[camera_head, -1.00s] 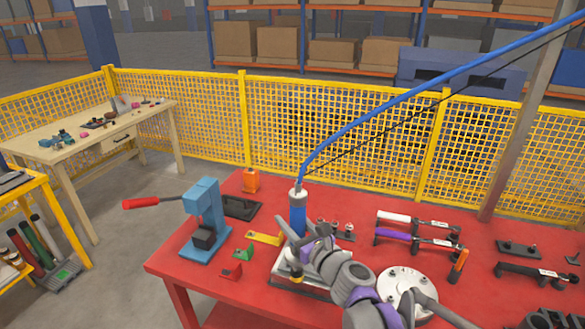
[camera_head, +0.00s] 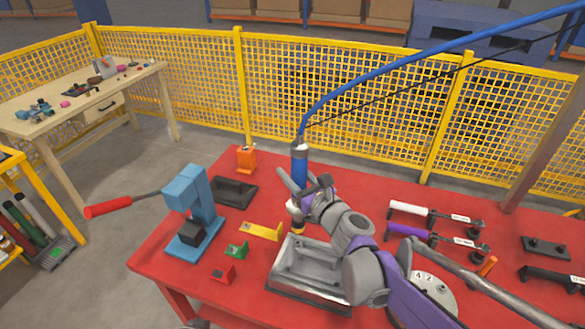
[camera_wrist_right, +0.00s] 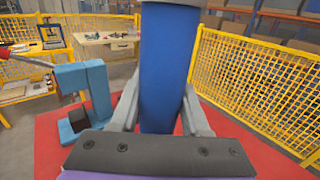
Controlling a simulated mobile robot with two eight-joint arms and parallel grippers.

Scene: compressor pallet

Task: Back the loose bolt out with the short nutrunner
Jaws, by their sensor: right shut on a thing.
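The short nutrunner is a blue upright cylinder (camera_head: 299,165) with a grey top, hanging from a blue hose in the head view. My right gripper (camera_head: 297,190) is shut around its body. In the right wrist view the blue body (camera_wrist_right: 165,70) stands between the two grey fingers. The nutrunner's lower end shows just behind the grey metal tray-like fixture (camera_head: 283,278), partly hidden by my gripper. I cannot tell whether its tip touches anything. I cannot make out the loose bolt. My left gripper is not in view.
On the red table (camera_head: 180,275) stand a blue press (camera_head: 195,205) with a red handle, a yellow block (camera_head: 262,231), small green and red blocks, and an orange block (camera_head: 246,158). White and purple-handled tools (camera_head: 405,231) lie at right. A round numbered plate (camera_head: 432,290) sits near my arm.

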